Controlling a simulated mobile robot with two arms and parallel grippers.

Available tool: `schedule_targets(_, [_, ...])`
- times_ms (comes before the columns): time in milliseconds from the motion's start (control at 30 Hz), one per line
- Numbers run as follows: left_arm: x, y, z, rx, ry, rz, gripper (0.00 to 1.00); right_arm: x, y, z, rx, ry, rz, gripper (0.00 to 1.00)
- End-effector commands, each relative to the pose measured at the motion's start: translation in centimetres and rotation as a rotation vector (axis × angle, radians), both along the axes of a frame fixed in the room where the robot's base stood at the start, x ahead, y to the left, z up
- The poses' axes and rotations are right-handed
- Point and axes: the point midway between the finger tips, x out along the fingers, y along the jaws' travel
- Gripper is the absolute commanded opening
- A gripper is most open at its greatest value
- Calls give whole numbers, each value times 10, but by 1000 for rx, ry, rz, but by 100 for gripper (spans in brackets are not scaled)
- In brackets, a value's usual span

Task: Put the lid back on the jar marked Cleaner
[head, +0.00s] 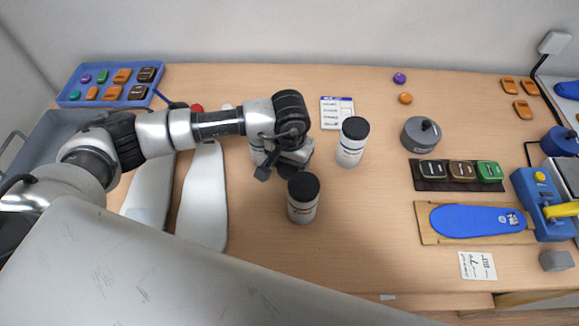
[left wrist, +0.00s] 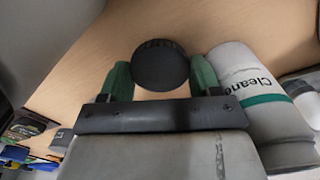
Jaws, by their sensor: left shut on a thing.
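My left gripper (head: 288,168) reaches over the table among the jars. In the left wrist view (left wrist: 160,78) its green-padded fingers are shut on a round black lid (left wrist: 160,65), one finger on each side. The Cleaner jar (left wrist: 257,92) stands right beside the gripper in that view; it is white with a green band and part of its name shows. No black lid shows on it. In the head view a white jar (head: 257,152), mostly hidden behind the gripper, seems to be this one. My right gripper is not in view.
Two white jars with black lids stand close by, one to the right (head: 351,148) and one in front (head: 302,208). White insole shapes (head: 203,205) lie left. A grey round pot (head: 421,135) and a wooden board (head: 427,228) with a blue insole are right. The front middle is clear.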

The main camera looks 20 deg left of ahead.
Motion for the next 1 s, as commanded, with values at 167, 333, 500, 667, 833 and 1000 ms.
schedule_targets(167, [1,0,32,-1,-6,-2,41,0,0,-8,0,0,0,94])
schedule_targets(333, [1,0,67,0,-6,-2,41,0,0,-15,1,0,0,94])
schedule_targets(500, [1,0,104,1,-6,-1,41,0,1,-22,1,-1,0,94])
schedule_targets(667, [0,0,134,1,-4,-1,41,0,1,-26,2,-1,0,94])
schedule_targets(833, [0,0,152,1,-2,0,41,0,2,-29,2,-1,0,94])
schedule_targets(1000, [0,0,159,1,0,0,41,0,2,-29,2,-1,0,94])
